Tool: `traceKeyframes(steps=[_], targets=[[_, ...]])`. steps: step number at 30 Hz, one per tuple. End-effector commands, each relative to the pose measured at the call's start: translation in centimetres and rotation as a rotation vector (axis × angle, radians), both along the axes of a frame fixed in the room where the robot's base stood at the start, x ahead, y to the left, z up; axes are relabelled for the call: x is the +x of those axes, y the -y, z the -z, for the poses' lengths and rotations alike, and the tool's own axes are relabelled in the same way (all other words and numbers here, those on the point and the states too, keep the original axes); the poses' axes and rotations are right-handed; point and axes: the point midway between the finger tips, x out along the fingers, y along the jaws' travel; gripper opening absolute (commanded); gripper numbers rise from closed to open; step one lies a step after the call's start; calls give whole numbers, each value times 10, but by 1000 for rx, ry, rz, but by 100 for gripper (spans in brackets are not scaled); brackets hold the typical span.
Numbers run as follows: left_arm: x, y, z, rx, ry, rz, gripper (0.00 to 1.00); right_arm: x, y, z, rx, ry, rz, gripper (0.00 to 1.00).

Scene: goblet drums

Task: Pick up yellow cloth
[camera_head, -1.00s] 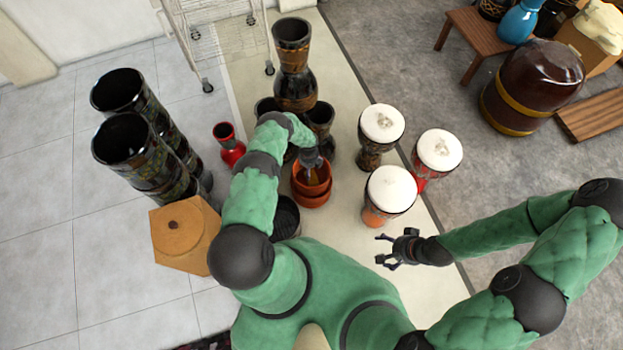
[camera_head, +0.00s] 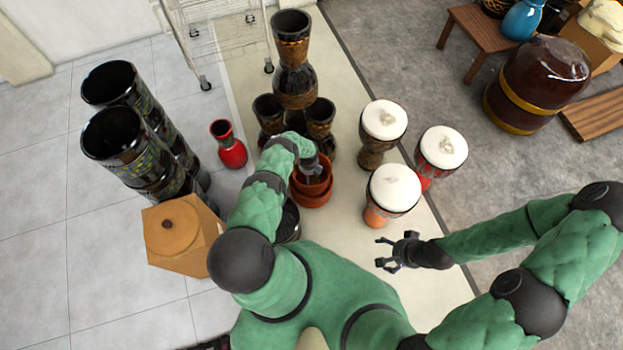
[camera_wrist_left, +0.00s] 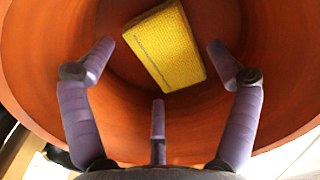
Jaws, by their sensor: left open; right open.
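The yellow cloth (camera_wrist_left: 166,46) lies inside a terracotta pot, seen in the left wrist view as a folded, textured rectangle at the bottom. The pot's orange wall (camera_wrist_left: 270,60) surrounds it. In the head view the terracotta pots (camera_head: 313,197) stand stacked near the middle, and the cloth is hidden there. My left gripper (camera_wrist_left: 160,75) is open, its fingers reaching into the pot on either side of and short of the cloth, with nothing held. It also shows in the head view (camera_head: 312,172) at the pot's mouth. My right gripper (camera_head: 388,254) is open and empty, right of the pots.
White-topped drums (camera_head: 394,188) stand right of the pot. Dark goblet drums (camera_head: 294,60) are stacked behind it. A red vase (camera_head: 231,152), tall dark drums (camera_head: 120,135) and a wooden box (camera_head: 180,235) are at left. The pale mat's front right is clear.

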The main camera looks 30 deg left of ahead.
Motion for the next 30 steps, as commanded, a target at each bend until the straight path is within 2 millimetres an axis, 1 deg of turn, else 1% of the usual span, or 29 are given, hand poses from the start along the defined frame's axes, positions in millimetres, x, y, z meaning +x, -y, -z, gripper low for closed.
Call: traceKeyframes(steps=[1, 3, 12, 14, 15, 17, 20, 21, 30], targets=[[0, 0, 9, 1, 1, -2, 88, 0, 0, 6, 0, 0, 0, 85], [0, 0, 13, 0, 0, -1, 88, 0, 0, 9, 0, 0, 0, 85], [0, -1, 13, 1, 1, -1, 88, 0, 0, 8, 0, 0, 0, 85], [0, -1, 13, 1, 1, -1, 71, 0, 0, 8, 0, 0, 0, 85], [0, -1, 14, 1, 1, -1, 60, 0, 0, 8, 0, 0, 0, 85], [0, 0, 14, 0, 0, -1, 44, 0, 0, 8, 0, 0, 0, 85], [0, 0, 14, 0, 0, -1, 43, 0, 0, 8, 0, 0, 0, 85], [0, 0, 14, 0, 0, -1, 38, 0, 0, 8, 0, 0, 0, 85], [0, 0, 11, 0, 0, -1, 38, 0, 0, 7, 0, 0, 0, 85]])
